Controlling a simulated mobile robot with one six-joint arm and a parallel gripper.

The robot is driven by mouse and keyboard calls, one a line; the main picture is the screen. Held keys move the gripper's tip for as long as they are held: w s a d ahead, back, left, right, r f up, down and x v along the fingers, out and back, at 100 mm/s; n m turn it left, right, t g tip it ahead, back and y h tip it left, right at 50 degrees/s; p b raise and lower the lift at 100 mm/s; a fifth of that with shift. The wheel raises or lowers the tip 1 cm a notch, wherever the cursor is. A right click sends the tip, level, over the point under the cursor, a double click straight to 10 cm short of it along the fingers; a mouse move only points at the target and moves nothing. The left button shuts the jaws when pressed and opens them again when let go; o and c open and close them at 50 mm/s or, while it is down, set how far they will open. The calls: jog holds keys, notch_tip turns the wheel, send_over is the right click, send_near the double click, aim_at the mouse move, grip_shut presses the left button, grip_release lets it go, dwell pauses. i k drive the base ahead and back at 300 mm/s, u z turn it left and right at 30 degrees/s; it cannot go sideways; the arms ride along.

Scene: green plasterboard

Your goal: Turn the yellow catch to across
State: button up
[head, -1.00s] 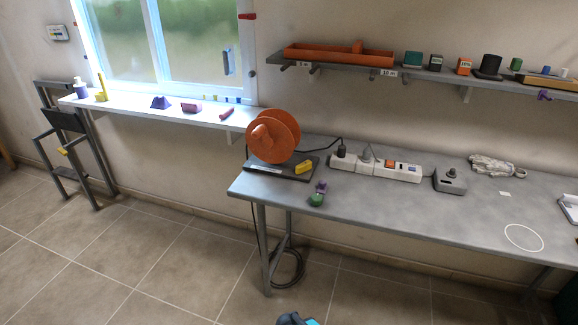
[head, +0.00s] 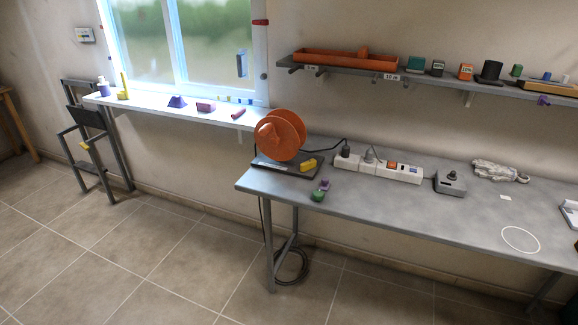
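Several yellow parts show in the head view, and I cannot tell for sure which one is the catch. One small yellow piece (head: 84,146) is on the dark metal frame (head: 100,158) standing at the far left. Another yellow piece (head: 307,164) sits on the dark base of the orange reel (head: 279,136) on the grey table. A tall yellow piece (head: 124,88) stands on the window sill. They are too small to tell whether any of them lies along or across. My gripper is not in view.
The grey table (head: 400,210) fills the right side, holding a power strip (head: 385,169), a grey box with a knob (head: 450,182) and a glove (head: 500,171). The tiled floor at front left is clear.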

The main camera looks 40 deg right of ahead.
aim_at(309, 164)
jog(key=u, duration=0.65)
jog(key=k, duration=1.45)
jog(key=z, duration=0.5)
jog(key=i, duration=1)
jog(key=u, duration=0.15)
